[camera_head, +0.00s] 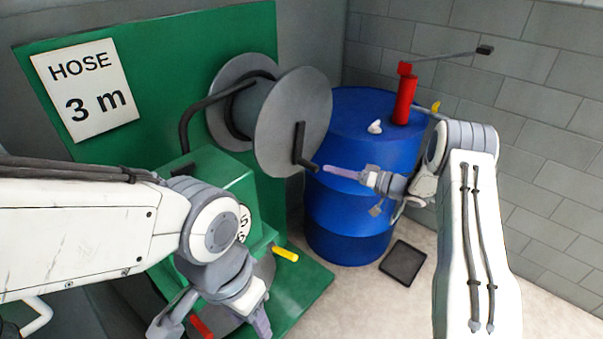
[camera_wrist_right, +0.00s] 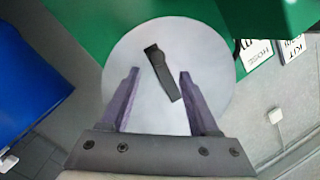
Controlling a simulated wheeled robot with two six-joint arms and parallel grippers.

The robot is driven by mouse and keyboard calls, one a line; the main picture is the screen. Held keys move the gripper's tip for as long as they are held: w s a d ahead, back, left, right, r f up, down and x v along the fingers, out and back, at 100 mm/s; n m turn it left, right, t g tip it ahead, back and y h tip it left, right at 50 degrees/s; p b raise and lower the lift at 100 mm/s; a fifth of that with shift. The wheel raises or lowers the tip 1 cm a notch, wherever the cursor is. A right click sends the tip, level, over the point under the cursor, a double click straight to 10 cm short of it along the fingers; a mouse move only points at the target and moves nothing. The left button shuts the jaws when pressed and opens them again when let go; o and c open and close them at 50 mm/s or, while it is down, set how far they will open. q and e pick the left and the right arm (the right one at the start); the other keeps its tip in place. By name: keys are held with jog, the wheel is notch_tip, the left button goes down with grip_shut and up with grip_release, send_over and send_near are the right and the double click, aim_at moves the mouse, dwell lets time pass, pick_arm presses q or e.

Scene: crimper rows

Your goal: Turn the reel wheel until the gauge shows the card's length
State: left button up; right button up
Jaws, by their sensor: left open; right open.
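The card (camera_head: 88,88) on the green panel reads "HOSE 3 m". The reel wheel (camera_head: 285,115) is a pale grey disc with a black crank (camera_head: 299,140). The gauge (camera_head: 244,222) is mostly hidden behind my left arm; a "5" shows at its edge, and its reading cannot be told. My right gripper (camera_head: 325,168) is open just right of the crank's lower end. In the right wrist view, the reel wheel (camera_wrist_right: 205,85) fills the middle, and the crank (camera_wrist_right: 163,74) lies ahead between the open fingers (camera_wrist_right: 159,75). My left gripper (camera_head: 214,326) is open, low in front of the green stand.
A blue barrel (camera_head: 345,215) with a red hand pump (camera_head: 404,98) stands behind my right gripper. A yellow handle (camera_head: 286,254) and a red handle (camera_head: 201,327) are near the green base (camera_head: 305,283). A dark mat (camera_head: 403,263) lies on the floor.

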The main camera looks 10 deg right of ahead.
aim_at(306, 165)
jog(key=shift+s+a+f+n+t+h+b, duration=0.2)
jog(key=shift+f+n+t+b, duration=0.1)
jog(key=shift+n+t+b, duration=0.15)
jog(key=shift+s+a+f+n+t+h+b, duration=0.1)
jog(key=shift+a+f+n+t+b, duration=0.15)
jog(key=shift+n+t+b, duration=0.15)
jog(key=shift+s+a+f+n+t+h+b, duration=0.1)
jog(key=shift+s+f+n+t+h+b, duration=0.1)
jog(key=shift+n+t+h+b, duration=0.25)
jog(key=shift+s+f+n+t+h+b, duration=0.15)
jog(key=shift+s+n+t+h+b, duration=0.1)
jog(key=shift+n+t, duration=0.25)
jog(key=b+x, duration=0.1)
jog(key=x, duration=0.9)
jog(key=shift+w+a+b, duration=0.1)
jog(key=shift+w+b, duration=0.15)
jog(key=shift+b, duration=0.05)
grip_shut()
